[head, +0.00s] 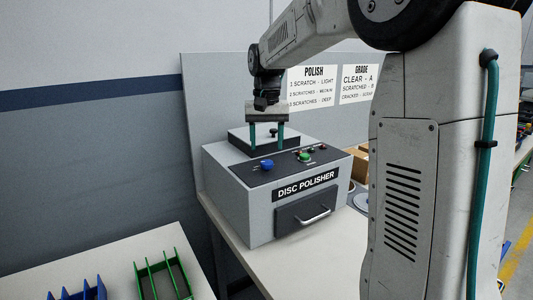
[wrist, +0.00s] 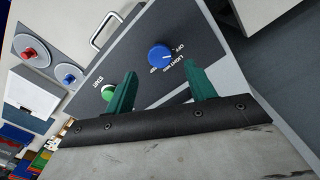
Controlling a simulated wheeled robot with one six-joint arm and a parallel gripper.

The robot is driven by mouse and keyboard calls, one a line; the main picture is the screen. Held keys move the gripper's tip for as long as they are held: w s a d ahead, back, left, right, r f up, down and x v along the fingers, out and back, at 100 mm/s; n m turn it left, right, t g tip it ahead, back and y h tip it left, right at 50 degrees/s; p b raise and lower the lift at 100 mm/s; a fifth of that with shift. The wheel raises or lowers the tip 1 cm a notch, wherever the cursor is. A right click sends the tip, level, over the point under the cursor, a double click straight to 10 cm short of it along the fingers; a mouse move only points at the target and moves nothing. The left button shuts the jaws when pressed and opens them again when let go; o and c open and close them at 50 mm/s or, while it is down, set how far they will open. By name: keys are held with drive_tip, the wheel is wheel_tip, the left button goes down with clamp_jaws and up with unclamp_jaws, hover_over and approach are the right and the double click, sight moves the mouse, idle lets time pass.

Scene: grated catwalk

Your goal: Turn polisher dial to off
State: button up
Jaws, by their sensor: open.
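The disc polisher (head: 240,193) is a grey box on a white bench, with a dark sloped control panel. Its blue dial (head: 267,164) is at the panel's left; in the wrist view the dial (wrist: 158,56) shows between and beyond my fingers. OFF, LIGHT and MED labels are readable around it; its exact setting is too small to tell. My gripper (head: 267,142) points down above the rear of the polisher, behind the dial. In the wrist view my gripper (wrist: 161,82) is open, with two teal fingers apart and nothing between them.
A green START button (wrist: 107,92) sits beside the dial; one finger partly covers it. A drawer handle (head: 314,216) sticks out in front. Green (head: 163,281) and blue racks stand front left. Discs with red and blue centres (wrist: 29,52) lie beside the polisher.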

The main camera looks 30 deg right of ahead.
drive_tip(key=shift+r, duration=1.45)
drive_tip(key=f, duration=0.1)
drive_tip(key=s+f, duration=0.1)
drive_tip(key=s, duration=0.1)
drive_tip(key=shift+s+a+f+n, duration=0.1)
drive_tip(key=shift+a+f+n, duration=0.15)
drive_tip(key=shift+f+n, duration=0.15)
drive_tip(key=s+a+f+n, duration=0.1)
drive_tip(key=s+a, duration=0.3)
drive_tip(key=s, duration=0.5)
drive_tip(key=s+a+f+n+t, duration=0.1)
drive_tip(key=s+a+f+n, duration=0.1)
drive_tip(key=s, duration=0.8)
drive_tip(key=s+a+f+n, duration=0.2)
drive_tip(key=s+a, duration=0.3)
drive_tip(key=s, duration=0.5)
drive_tip(key=shift+a+f, duration=0.3)
drive_tip(key=shift+f, duration=0.15)
drive_tip(key=shift+c, duration=0.3)
